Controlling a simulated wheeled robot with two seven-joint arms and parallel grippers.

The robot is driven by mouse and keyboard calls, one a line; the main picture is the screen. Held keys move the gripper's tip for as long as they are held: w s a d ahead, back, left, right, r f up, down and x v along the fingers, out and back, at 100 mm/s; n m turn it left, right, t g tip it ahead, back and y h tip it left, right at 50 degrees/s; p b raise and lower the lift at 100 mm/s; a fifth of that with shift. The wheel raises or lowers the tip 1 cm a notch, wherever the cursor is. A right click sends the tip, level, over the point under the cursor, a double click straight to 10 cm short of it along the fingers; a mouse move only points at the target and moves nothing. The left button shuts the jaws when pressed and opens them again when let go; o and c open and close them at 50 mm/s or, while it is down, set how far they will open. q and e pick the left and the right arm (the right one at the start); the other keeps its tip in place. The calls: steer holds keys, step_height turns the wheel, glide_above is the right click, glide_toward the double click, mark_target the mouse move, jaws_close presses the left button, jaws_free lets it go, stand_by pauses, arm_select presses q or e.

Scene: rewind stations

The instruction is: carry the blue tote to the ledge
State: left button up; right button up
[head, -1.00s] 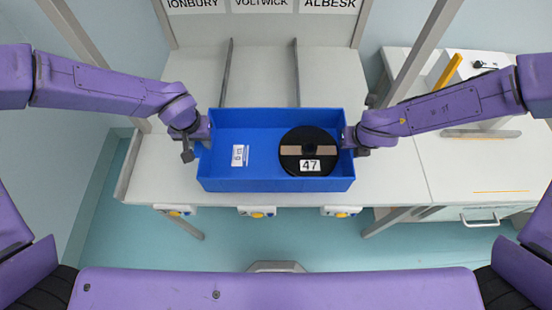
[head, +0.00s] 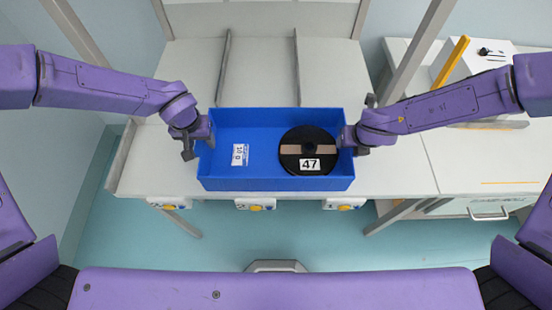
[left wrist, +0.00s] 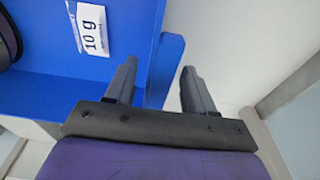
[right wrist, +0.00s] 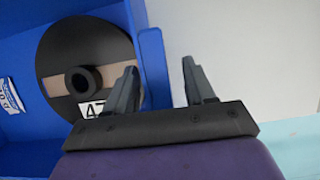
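The blue tote (head: 230,184) is an open box held level in front of me over the pale bench (head: 390,180). A black reel (head: 307,165) marked 47 lies in its right half, and a white label marked 10 g (head: 240,155) is on its floor at the left. My left gripper (left wrist: 160,70) has its fingers on either side of the tote's left end, with blue between them. My right gripper (right wrist: 160,70) has its fingers astride the right wall in the same way. Whether the tote's underside touches the bench is hidden.
Metal divider rails (head: 298,70) run back across the bench behind the tote. Slanted posts (head: 415,50) stand at both sides. Yellow-buttoned boxes (head: 256,205) line the front edge. A side table (head: 480,160) with a yellow bar (head: 451,62) is at right.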

arm_select(q)
steer(key=shift+s+r, duration=0.15)
steer(key=shift+r, duration=0.05)
arm_select(e)
steer(key=shift+s+a+r, duration=0.1)
steer(key=shift+r, duration=0.1)
steer(key=shift+r, duration=0.3)
steer(key=v, duration=1)
steer(key=shift+s+r, duration=0.3)
steer(key=shift+s, duration=0.05)
arm_select(q)
step_height(320, 180, up, 12)
steer(key=s, duration=0.1)
steer(key=shift+s+f, duration=0.15)
steer(key=shift+s, duration=0.2)
arm_select(e)
steer(key=shift+s+r, duration=0.15)
steer(key=shift+r, duration=0.15)
